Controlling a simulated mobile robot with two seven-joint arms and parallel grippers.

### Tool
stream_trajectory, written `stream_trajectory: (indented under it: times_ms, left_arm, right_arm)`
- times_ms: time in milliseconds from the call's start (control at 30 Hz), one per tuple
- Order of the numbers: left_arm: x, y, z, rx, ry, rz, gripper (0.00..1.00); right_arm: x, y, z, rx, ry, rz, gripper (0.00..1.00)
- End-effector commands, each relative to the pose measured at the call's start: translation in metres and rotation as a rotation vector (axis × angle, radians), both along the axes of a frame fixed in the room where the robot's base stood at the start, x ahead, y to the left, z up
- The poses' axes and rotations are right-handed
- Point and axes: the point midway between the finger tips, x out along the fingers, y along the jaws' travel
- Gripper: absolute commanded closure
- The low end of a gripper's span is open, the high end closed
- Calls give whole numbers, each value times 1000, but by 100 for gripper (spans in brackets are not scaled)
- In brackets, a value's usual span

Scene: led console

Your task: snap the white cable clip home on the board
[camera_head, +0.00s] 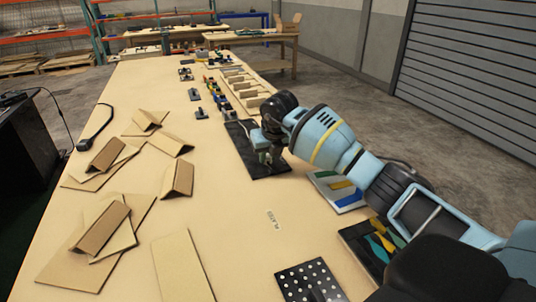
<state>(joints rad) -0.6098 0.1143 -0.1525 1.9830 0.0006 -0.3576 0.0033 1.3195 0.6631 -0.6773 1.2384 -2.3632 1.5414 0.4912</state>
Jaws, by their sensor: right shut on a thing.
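The dark board (245,140) lies flat on the long table, a little right of the picture's middle. My right gripper (264,157) points down at the board's right part, low over it. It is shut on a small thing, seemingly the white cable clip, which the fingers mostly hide. I cannot tell whether this thing touches the board or sits in it. My left gripper is not in view.
Folded cardboard pieces (102,230) lie on the left of the table (225,250). A perforated black plate (308,280), a tray of coloured tools (375,245) and a panel with coloured strips (338,190) lie nearer. Small parts and a wooden rack (245,88) stand beyond the board.

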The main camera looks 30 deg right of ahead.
Motion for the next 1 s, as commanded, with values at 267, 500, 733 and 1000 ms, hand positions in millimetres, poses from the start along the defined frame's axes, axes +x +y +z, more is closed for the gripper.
stream_trajectory:
  times_ms: [267, 500, 733, 1000]
  left_arm:
    - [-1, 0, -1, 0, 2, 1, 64]
    - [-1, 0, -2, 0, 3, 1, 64]
    - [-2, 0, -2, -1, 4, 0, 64]
    - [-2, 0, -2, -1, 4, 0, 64]
  right_arm:
    - [0, 0, -3, 0, 0, 0, 100]
    - [0, 0, -6, 0, 0, 0, 100]
    - [0, 0, -8, -1, 1, 0, 100]
    - [0, 0, -8, -1, 1, 0, 100]
